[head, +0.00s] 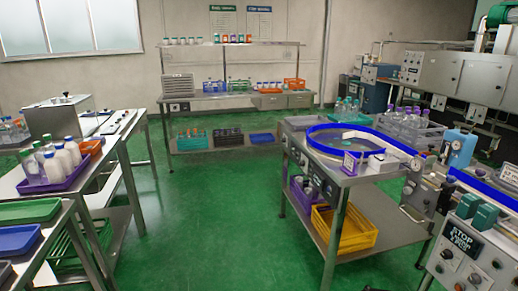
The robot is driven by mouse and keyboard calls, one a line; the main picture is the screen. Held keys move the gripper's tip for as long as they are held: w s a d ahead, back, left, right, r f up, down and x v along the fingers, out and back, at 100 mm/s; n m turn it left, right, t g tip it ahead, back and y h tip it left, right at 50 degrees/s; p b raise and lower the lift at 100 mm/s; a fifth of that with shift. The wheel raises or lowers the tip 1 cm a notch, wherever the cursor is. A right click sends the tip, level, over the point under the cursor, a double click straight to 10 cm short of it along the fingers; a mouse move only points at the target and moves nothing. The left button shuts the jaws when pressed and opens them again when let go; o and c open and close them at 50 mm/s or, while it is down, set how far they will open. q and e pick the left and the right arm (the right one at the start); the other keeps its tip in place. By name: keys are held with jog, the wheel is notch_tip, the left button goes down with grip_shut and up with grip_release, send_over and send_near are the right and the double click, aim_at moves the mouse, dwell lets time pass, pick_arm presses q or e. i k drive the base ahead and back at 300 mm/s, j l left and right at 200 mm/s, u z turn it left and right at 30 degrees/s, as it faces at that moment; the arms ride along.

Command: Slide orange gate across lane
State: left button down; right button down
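I cannot make out an orange gate in the head view. A blue-edged curved track (322,143) lies on top of the steel table at the right. A straight blue strip (484,188) runs on from there toward the right edge, among small machine parts. I cannot tell which of these is the lane. Neither of my grippers is in view.
A control panel (462,252) marked STOP stands at the lower right. A yellow crate (345,228) sits on the right table's lower shelf. Bottles in a purple tray (68,178) stand on the left bench. Green floor (215,215) between the tables is clear.

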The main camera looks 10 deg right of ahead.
aim_at(426, 153)
jog(key=i, duration=1.5)
jog(key=i+j+z, duration=0.1)
jog(key=i+z, duration=0.25)
jog(key=i, duration=0.15)
jog(key=i+j+z, duration=0.35)
jog(key=i, duration=0.15)
jog(key=l+z, duration=0.1)
jog(key=z, duration=1.55)
